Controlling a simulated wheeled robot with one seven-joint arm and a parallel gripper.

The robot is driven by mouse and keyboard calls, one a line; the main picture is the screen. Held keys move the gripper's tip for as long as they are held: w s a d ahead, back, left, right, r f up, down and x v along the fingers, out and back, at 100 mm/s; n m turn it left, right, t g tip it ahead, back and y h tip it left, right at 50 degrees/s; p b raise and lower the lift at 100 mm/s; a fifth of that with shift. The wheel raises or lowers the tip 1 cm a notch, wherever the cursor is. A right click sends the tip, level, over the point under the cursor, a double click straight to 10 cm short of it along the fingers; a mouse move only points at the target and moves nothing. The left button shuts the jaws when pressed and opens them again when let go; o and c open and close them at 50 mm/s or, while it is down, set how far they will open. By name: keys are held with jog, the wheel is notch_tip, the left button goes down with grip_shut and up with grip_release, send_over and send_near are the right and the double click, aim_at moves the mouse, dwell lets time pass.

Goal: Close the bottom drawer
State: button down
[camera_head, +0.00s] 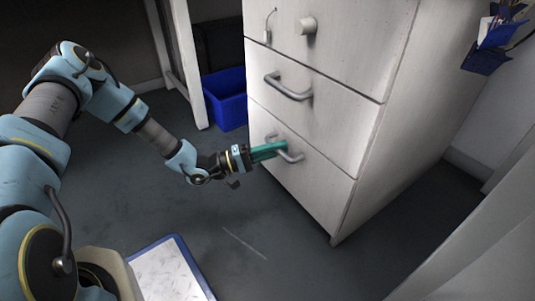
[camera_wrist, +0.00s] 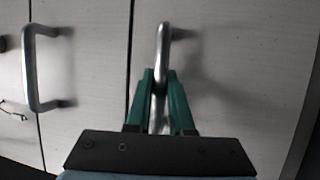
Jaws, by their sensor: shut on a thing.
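The white drawer cabinet stands at the centre right in the head view. Its bottom drawer (camera_head: 313,188) is the lowest front panel and looks flush, or nearly flush, with the drawer above. The bottom drawer's metal handle (camera_head: 292,156) also shows in the wrist view (camera_wrist: 163,45). My gripper (camera_head: 283,148) has green fingers, which also show in the wrist view (camera_wrist: 159,82). The fingers are shut on the handle, one on each side of the bar. Part of the handle is hidden behind the fingers.
The middle drawer's handle (camera_head: 288,88) is just above. A round knob (camera_head: 306,26) is on the top drawer. A blue bin (camera_head: 228,99) stands on the floor left of the cabinet. A blue-edged board (camera_head: 165,268) is at the lower left. The floor before the cabinet is clear.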

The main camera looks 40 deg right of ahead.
jog(key=shift+w+d, duration=0.1)
jog(key=shift+d, duration=0.15)
jog(key=c, duration=0.8)
grip_release()
jog(key=p+v, duration=0.3)
jog(key=v, duration=0.7)
jog(key=shift+a, duration=0.45)
jog(key=shift+w, duration=0.15)
